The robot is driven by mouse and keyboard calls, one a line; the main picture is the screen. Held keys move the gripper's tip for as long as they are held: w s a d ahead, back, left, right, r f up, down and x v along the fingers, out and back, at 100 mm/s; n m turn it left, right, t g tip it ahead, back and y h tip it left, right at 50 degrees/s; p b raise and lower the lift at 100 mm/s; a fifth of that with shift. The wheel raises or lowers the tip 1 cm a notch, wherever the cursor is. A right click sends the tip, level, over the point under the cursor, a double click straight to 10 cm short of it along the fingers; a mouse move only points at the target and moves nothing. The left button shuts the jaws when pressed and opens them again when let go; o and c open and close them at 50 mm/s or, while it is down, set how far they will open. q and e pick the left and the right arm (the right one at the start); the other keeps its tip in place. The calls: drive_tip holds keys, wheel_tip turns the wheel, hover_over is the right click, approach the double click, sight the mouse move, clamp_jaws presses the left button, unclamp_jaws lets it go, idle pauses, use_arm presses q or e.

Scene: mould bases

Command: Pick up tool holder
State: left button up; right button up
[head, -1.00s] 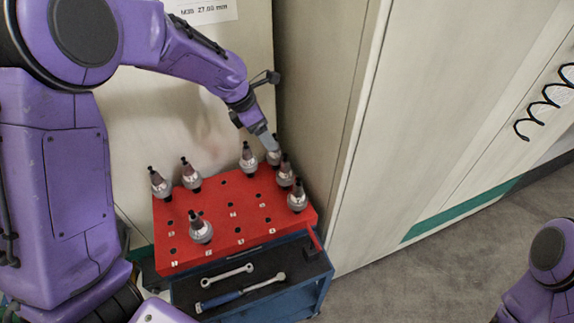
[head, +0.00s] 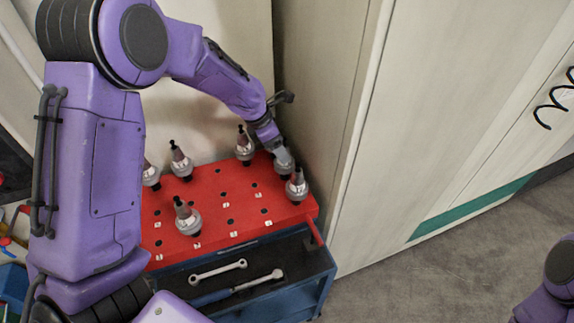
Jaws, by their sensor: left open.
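Several tool holders with grey metal collars and dark tapered tops stand upright in the red rack (head: 225,190). One tool holder (head: 285,171) is at the back right, directly under my left gripper (head: 282,157). The gripper is open and covers part of this holder; I cannot tell whether the fingers touch it. Another tool holder (head: 297,188) stands just in front of it. Others are a back-middle holder (head: 244,150), a back-left holder (head: 181,166), and a front holder (head: 187,220). One at the far left (head: 151,177) is partly hidden by my arm. My right gripper is out of view.
A tall beige cabinet (head: 400,120) stands close on the right. Open grey floor (head: 430,275) lies at right.

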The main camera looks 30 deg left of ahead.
sight(284, 166)
use_arm(q)
drive_tip(key=x, duration=0.4)
drive_tip(key=shift+w+f, duration=0.25)
drive_tip(key=shift+w, duration=0.1)
drive_tip(key=shift+s+r, duration=0.1)
drive_tip(key=shift+c, duration=0.6)
clamp_jaws()
drive_tip(key=shift+r, duration=0.2)
